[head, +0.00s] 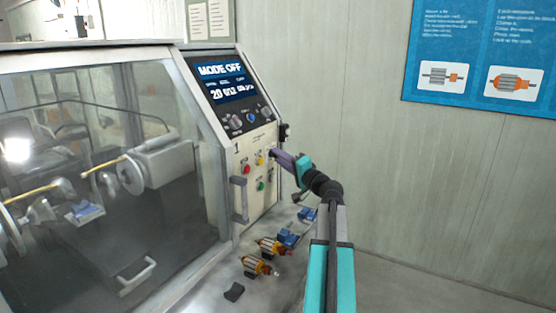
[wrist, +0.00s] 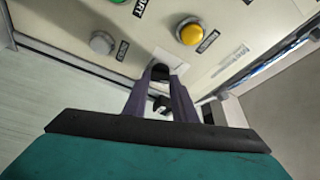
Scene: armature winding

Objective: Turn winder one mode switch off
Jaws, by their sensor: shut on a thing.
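Winder one's control panel (head: 262,208) is on the slanted end of the machine, at the centre of the head view. Its screen (head: 222,82) reads MODE OFF. My gripper (head: 273,154) reaches the panel from the right, beside the yellow button (head: 259,161). In the wrist view, my gripper's purple fingers (wrist: 160,78) are shut on a small dark switch knob (wrist: 160,71) in front of a pale plate. I take it to be the mode switch; its label is not readable. The fingers hide most of the knob, and its angle is unclear.
A red button (head: 247,169) and a green button (head: 261,186) are close by. Knobs (head: 237,121) sit under the screen. A door handle (head: 239,200) stands out at the left. Armatures (head: 258,265) and blue holders (head: 288,238) lie on the bench below. The wall side is free.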

